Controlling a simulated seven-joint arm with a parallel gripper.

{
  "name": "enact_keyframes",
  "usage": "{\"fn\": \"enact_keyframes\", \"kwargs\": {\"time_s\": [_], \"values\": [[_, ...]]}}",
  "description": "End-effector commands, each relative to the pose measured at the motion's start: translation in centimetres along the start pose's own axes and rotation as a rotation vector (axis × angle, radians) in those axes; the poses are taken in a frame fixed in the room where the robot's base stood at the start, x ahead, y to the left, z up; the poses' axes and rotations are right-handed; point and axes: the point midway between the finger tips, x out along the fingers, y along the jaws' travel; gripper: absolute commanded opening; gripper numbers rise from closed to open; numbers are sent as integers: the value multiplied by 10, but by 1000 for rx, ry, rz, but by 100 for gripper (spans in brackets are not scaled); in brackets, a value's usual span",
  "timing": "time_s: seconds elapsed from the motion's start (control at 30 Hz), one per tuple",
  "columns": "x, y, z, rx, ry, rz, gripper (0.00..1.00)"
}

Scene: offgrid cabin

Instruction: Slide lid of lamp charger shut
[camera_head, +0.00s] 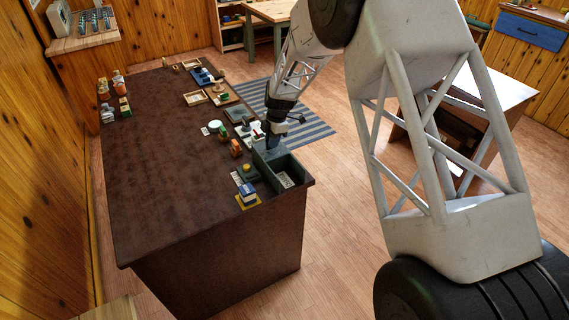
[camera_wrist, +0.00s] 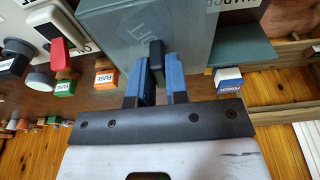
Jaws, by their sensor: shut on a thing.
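The lamp charger is a grey-green box (camera_head: 299,178) at the right edge of the dark table, with an open compartment showing and a pale label inside. My gripper (camera_head: 271,143) is at the box's far end. In the wrist view, my gripper's blue fingers (camera_wrist: 153,72) are closed around a small black handle (camera_wrist: 157,60) on a grey, glossy panel (camera_wrist: 190,38), which looks like the lid. The panel carries partly hidden lettering. How far the lid covers the box is hard to tell, as my gripper hides part of it.
A blue and white block (camera_head: 246,190) sits on a yellow base beside the box. An orange block (camera_head: 236,148) and a pale round piece (camera_head: 215,126) stand nearby. Trays (camera_head: 193,98) lie farther along. The table's left and near area (camera_head: 165,200) is clear.

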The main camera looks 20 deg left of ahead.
Motion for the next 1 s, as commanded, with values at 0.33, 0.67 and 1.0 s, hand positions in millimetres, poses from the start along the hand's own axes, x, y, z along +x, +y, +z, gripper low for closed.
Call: {"fn": "enact_keyframes", "kwargs": {"time_s": [0.33,0.67,1.0], "values": [[0,5,0,0,0,0,0],[0,7,0,0,-1,1,0],[0,8,0,0,-1,1,22]]}}
